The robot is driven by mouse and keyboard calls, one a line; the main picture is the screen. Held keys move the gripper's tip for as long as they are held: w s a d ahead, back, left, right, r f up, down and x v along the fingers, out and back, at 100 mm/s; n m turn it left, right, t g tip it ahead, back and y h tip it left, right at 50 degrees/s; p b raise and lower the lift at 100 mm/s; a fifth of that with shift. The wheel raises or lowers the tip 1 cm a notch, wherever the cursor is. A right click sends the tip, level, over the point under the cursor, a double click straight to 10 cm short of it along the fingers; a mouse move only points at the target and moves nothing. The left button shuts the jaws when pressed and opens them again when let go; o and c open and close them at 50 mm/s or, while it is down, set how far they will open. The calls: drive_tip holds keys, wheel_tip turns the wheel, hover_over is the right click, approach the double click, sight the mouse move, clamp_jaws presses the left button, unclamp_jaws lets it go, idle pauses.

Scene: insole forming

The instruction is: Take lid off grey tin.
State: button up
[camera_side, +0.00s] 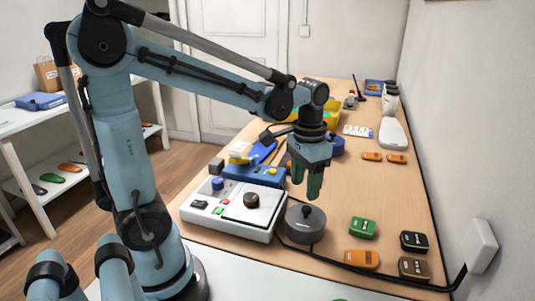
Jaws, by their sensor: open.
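A round grey tin (304,230) stands on the wooden table, right of the white machine. Its grey lid (306,212) is on top, with a small dark knob at the centre. My gripper (307,196) hangs above the tin with its green fingers pointing down. The fingers are open and appear empty, close above the lid. In this view I cannot tell the exact gap between fingertips and knob.
The white machine (232,211) with buttons and a dark knob stands left of the tin. Green (363,228), orange (361,259), black (413,241) and brown (413,268) small boxes lie to the right. A black cable runs along the front edge. A blue device (254,176) stands behind.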

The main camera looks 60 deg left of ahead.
sight(306, 208)
drive_tip(key=shift+w+d+f, duration=0.15)
drive_tip(key=shift+d+f, duration=0.05)
drive_tip(key=shift+f, duration=0.85)
drive_tip(key=shift+w+d+f, duration=0.1)
drive_tip(key=shift+d+f, duration=0.1)
drive_tip(key=shift+f, duration=1.7)
drive_tip(key=shift+c, duration=0.4)
clamp_jaws()
